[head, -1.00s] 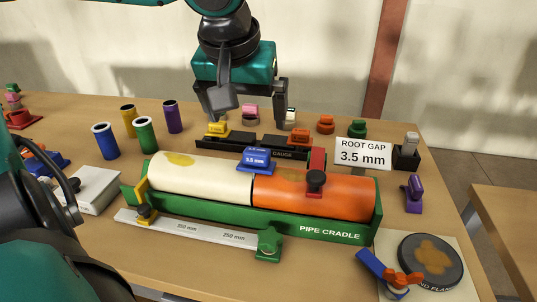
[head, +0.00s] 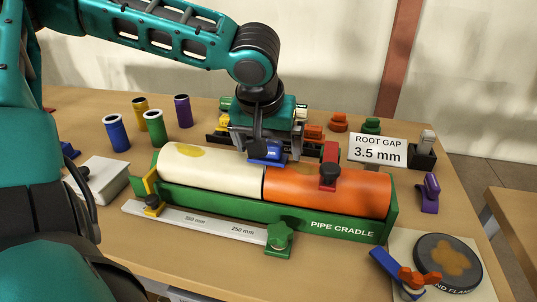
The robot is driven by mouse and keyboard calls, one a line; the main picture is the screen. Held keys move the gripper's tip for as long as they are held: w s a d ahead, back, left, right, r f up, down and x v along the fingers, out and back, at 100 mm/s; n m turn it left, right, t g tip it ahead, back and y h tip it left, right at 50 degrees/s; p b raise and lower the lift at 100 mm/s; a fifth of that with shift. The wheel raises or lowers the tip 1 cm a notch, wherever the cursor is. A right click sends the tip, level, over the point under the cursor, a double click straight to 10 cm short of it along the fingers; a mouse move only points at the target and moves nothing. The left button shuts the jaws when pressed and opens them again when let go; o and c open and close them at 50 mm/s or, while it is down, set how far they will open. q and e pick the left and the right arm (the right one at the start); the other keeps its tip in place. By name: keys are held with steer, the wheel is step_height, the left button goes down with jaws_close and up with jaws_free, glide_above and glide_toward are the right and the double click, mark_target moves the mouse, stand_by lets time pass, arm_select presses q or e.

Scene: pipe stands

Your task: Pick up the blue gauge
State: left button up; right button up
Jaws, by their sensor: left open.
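The blue gauge (head: 264,152) is a small blue block with white lettering. It sits on top of the pipes, at the joint between the cream pipe (head: 208,168) and the orange pipe (head: 345,190). My left gripper (head: 268,155) is directly above it, pointing down and open, with one finger to each side of the gauge. I cannot tell whether the fingers touch it. The gripper body hides part of the gauge's top and the gauge rack behind it. My right gripper is not in view.
The pipes lie in a green cradle (head: 300,219), with a red clamp (head: 329,167) on the orange pipe. A sign reading 3.5 mm (head: 377,150) stands behind right. Blue (head: 116,133), green (head: 154,128), yellow and purple cylinders stand at the back left. A dark flange (head: 447,262) lies front right.

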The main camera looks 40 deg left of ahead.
mark_target(269, 142)
arm_select(q)
steer(key=c, duration=1.2)
step_height(269, 142, up, 20)
steer(key=p, duration=0.4)
steer(key=shift+r, duration=0.1)
